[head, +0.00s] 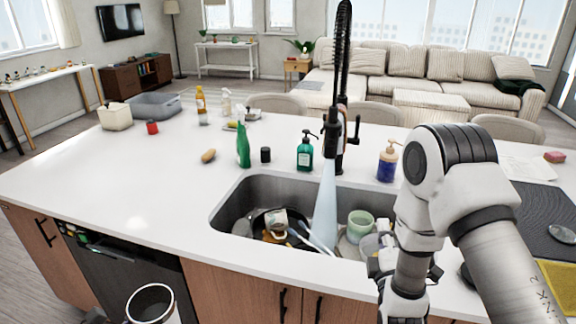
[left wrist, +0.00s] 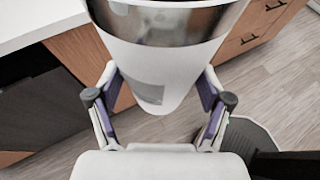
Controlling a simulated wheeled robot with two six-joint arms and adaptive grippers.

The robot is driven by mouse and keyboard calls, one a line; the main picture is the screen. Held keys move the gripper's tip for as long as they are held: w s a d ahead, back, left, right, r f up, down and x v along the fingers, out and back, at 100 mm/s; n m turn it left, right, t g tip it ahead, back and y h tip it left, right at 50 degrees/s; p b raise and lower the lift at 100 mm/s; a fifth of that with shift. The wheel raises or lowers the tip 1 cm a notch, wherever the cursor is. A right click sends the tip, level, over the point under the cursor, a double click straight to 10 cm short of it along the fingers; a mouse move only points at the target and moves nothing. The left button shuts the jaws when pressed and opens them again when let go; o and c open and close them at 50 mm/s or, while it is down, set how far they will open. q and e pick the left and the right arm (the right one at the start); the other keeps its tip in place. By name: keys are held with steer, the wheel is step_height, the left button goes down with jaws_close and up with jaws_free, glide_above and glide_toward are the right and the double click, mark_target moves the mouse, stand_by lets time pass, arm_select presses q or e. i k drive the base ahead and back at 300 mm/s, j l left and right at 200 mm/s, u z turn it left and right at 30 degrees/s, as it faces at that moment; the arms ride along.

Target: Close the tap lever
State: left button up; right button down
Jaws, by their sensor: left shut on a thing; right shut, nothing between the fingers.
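The black tap (head: 341,75) stands upright behind the sink, with its small dark lever (head: 354,130) sticking out on the right side. A pale stream of water (head: 326,210) runs from the tap into the sink (head: 225,212). My right gripper (head: 383,268) is shut and empty near the sink's front right edge, well below the lever and apart from it; my arm partly hides it. My left gripper (left wrist: 159,100) is shut on a white bucket-like container (left wrist: 155,75) with a metallic inside. This container also shows at the bottom of the head view (head: 150,304), in front of the counter.
The sink holds a mug (head: 276,222), a green cup (head: 359,224) and other dishes. A teal bottle (head: 305,153) and a blue soap bottle (head: 388,162) flank the tap. A green bottle (head: 243,147) stands left. The counter's left part is mostly clear.

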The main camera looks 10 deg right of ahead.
mark_target(355, 139)
steer(key=i+l, duration=0.15)
steer(key=i, duration=0.25)
steer(key=i+l, duration=0.15)
steer(key=i, duration=0.25)
steer(key=i+l, duration=0.15)
steer(key=i, duration=0.25)
